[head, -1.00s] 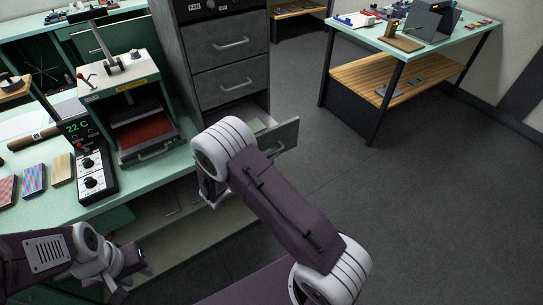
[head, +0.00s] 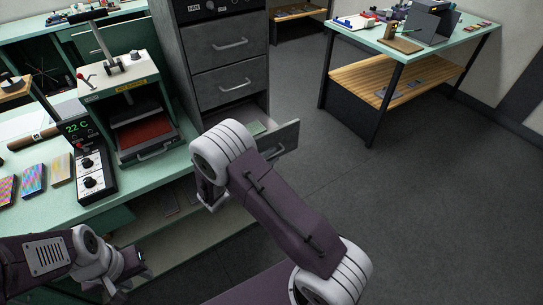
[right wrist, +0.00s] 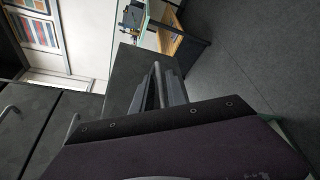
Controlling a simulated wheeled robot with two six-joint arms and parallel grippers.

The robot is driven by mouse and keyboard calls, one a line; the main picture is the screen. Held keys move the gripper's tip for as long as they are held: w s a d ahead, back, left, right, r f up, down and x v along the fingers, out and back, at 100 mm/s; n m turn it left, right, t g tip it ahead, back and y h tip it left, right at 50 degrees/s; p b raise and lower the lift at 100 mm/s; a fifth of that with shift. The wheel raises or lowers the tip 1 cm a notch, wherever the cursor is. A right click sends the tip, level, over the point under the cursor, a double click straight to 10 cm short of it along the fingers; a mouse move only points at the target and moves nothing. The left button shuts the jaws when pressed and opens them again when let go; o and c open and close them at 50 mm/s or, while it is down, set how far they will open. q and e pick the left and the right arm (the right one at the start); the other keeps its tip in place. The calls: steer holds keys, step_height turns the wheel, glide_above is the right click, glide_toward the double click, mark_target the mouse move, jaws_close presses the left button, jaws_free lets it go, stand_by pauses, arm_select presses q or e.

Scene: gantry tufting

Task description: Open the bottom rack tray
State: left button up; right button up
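The bottom rack tray (head: 285,138) is pulled part way out of the grey rack (head: 228,60), and its inside shows from above. In the right wrist view its dark front panel (right wrist: 125,75) stands before my right gripper (right wrist: 158,92). The two fingers lie on either side of the tray's bar handle (right wrist: 157,74) and look closed on it.
Two upper rack trays (head: 230,84) are shut. A green bench (head: 110,200) with a small press (head: 130,100) and a temperature controller (head: 90,165) stands left of the rack. A second table (head: 425,50) is at the back right. The floor right of the tray is clear.

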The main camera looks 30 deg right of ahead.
steer(key=b+v, duration=0.1)
steer(key=v, duration=0.7)
steer(key=shift+a, duration=0.2)
steer(key=shift+s, duration=0.15)
